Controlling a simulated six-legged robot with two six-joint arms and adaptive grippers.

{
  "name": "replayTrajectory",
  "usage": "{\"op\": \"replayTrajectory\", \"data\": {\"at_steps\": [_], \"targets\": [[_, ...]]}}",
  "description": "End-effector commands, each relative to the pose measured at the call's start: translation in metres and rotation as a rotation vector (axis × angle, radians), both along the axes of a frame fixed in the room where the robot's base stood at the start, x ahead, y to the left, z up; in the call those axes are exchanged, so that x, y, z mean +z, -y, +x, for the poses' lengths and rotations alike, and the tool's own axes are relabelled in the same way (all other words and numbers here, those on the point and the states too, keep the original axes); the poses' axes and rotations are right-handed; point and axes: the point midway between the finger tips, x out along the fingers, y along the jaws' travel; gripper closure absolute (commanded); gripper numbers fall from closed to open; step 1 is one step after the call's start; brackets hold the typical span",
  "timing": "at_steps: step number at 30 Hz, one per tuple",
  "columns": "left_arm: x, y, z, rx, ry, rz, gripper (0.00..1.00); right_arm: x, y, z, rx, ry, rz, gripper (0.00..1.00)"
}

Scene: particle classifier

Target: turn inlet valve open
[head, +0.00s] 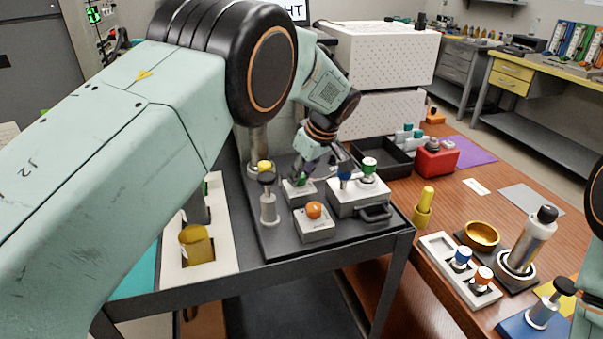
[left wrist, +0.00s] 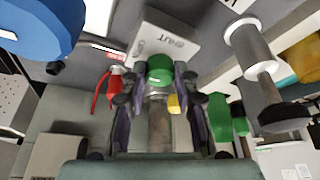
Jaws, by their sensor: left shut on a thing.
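The valve is a small light box (head: 299,190) with a green knob (head: 302,180) on top, standing on the dark tray of the cart. My left gripper (head: 306,172) reaches down onto the knob from above. In the left wrist view the green knob (left wrist: 160,68) sits between the two fingers, which are shut on it. The box's white face (left wrist: 168,42) shows behind the knob with dark lettering too small to read surely. The knob's turning angle cannot be told. My right gripper is not in view.
A similar box with an orange knob (head: 314,211) stands in front. To the right is a larger white unit (head: 352,203) with blue and green knobs. A metal post with a black cap (head: 268,200) stands close on the left. A wooden table (head: 455,200) with several parts lies right.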

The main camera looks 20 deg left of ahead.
Motion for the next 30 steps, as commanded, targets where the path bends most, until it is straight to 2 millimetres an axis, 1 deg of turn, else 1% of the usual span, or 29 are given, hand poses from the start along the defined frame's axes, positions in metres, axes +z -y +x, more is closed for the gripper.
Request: {"op": "replayTrajectory", "data": {"at_steps": [1, 6, 7, 14, 24, 28, 30], "targets": [[0.007, 0.000, 0.004, -0.001, 0.017, 0.000, 1.00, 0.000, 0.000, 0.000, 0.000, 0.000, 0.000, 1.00], [0.007, 0.000, 0.005, -0.001, 0.017, 0.000, 1.00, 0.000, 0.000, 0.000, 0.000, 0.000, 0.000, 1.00], [0.007, 0.000, 0.005, -0.001, 0.017, 0.000, 0.68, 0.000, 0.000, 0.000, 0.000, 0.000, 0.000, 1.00], [0.004, 0.000, 0.003, -0.001, 0.011, 0.000, 0.48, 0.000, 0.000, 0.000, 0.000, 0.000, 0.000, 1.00], [0.004, 0.001, 0.001, -0.001, 0.005, -0.001, 0.48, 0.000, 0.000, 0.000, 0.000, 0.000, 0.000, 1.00], [0.016, 0.006, -0.001, -0.001, 0.007, 0.000, 0.48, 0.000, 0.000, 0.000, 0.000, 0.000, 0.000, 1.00], [0.028, 0.009, -0.003, -0.002, 0.009, 0.001, 0.48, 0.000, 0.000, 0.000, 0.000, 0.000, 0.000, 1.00]]}}
